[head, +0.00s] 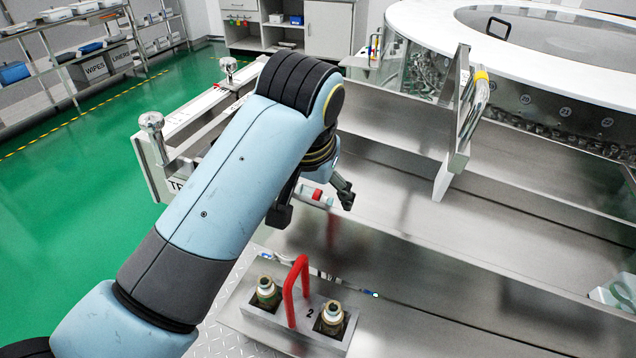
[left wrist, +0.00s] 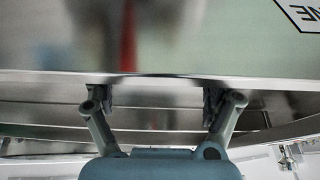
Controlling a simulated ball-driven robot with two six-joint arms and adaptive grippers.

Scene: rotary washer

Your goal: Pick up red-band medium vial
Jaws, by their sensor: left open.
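A small vial with a red band (head: 317,195) shows in the head view beside my left gripper, on or just above the steel surface; I cannot tell which. It looks tilted or lying, and the gripper and arm partly hide it. My left gripper (head: 314,206) is open, with its fingers on either side of the vial's place in the picture. In the left wrist view the open fingers (left wrist: 156,98) stand wide apart with no vial clearly visible between them. A blurred red streak shows on the metal above them. My right gripper is not in view.
A steel holder (head: 258,325) with a red handle (head: 292,290) and two brown-green bottles stands in front. A tall upright metal bracket (head: 462,125) rises to the right. The round washer (head: 540,75) is behind it. Steel trough floor (head: 440,255) is open on the right.

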